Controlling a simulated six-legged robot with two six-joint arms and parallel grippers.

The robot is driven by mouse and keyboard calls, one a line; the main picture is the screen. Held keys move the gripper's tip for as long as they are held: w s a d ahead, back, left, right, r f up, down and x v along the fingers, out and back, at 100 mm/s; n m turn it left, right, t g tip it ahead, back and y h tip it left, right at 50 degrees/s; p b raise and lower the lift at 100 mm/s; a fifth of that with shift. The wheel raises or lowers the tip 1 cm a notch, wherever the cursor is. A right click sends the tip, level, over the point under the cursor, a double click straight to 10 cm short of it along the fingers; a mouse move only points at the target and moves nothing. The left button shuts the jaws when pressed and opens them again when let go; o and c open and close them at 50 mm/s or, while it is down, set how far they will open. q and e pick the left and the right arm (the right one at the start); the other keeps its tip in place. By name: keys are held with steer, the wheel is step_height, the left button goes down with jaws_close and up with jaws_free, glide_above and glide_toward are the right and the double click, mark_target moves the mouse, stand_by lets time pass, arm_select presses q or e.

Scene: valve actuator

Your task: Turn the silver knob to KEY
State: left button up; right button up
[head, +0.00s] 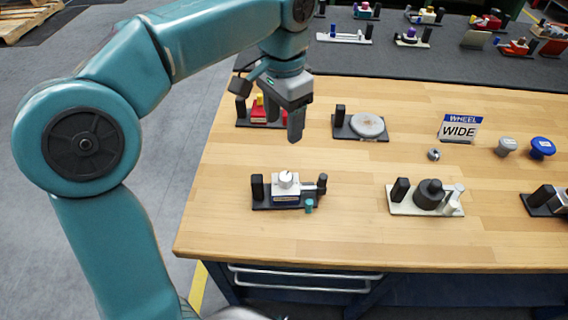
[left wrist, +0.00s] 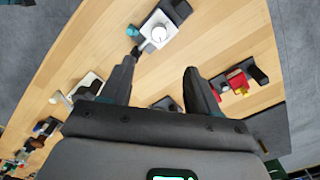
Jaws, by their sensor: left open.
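A silver-white knob (head: 287,178) sits on a small white block unit on a dark base near the front left of the wooden table. The knob also shows at the top of the left wrist view (left wrist: 158,34), with a thin dark pointer line. Any lettering around it is too small to read. My left gripper (head: 297,122) is open and empty, pointing down above the table, behind the knob in the head view and apart from it. In the left wrist view its two fingers (left wrist: 158,82) are spread, with the knob beyond them. My right gripper is in neither view.
A red unit (head: 261,110) stands close behind my left gripper. A round plate unit (head: 367,125) stands to its right. A unit with a dark round knob (head: 432,193), a "WHEEL WIDE" sign (head: 459,128) and loose knobs are farther right. Bare wood surrounds the silver knob's unit.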

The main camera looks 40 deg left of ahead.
mark_target(285, 176)
arm_select(q)
step_height(285, 176, down, 15)
steer(key=shift+w+d+f+b, duration=0.1)
steer(key=shift+d+b, duration=0.05)
steer(key=shift+b, duration=0.7)
steer(key=shift+w+f, duration=0.1)
steer(key=shift+f, duration=0.5)
steer(key=shift+r, duration=0.1)
steer(key=c, duration=1.1)
steer(key=shift+o, duration=0.2)
steer(key=shift+n, duration=0.3)
steer(key=shift+n+b, duration=0.55)
steer(key=shift+n, duration=2.05)
